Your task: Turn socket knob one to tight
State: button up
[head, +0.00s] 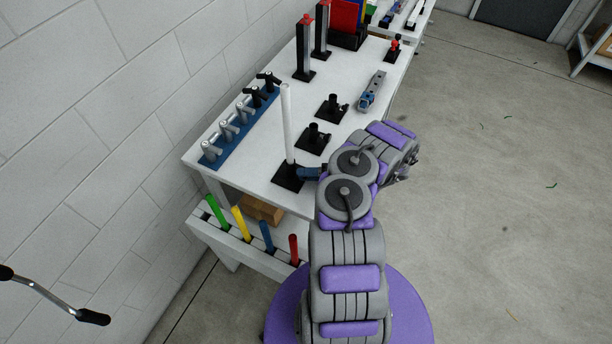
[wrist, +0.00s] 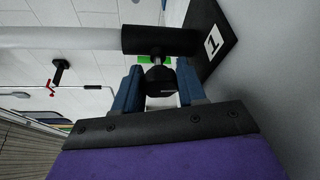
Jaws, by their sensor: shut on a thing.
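Socket one is a black holder on a square base (head: 287,178) at the near end of the white table. A white rod (head: 287,120) stands upright in it. In the wrist view the socket's black sleeve (wrist: 155,40) and its base with a "1" label (wrist: 214,42) show sideways. Its black knob (wrist: 160,80) sits between the blue fingers of my gripper (wrist: 157,88), which is shut on it. In the head view my gripper (head: 311,172) is at the right side of the socket, and the knob is hidden there.
Two more black sockets (head: 314,138) (head: 332,107) stand farther back on the table (head: 258,178). A blue rack (head: 235,130) with several grey and black pieces lies along the wall side. A lower shelf (head: 222,233) holds coloured rods. Open floor lies to the right.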

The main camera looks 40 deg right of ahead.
jog(key=shift+w+d+r, duration=0.15)
jog(key=shift+d, duration=0.05)
dwell(0.3)
jog(key=o, duration=1)
jog(key=shift+d, duration=0.2)
jog(key=shift+o, duration=0.2)
jog(key=shift+a+f, duration=0.1)
jog(key=shift+f, duration=0.1)
jog(key=shift+s, duration=0.3)
jog(key=v, duration=1.7)
jog(key=shift+w+d, duration=0.15)
jog(key=shift+d, duration=0.15)
jog(key=shift+f, duration=0.1)
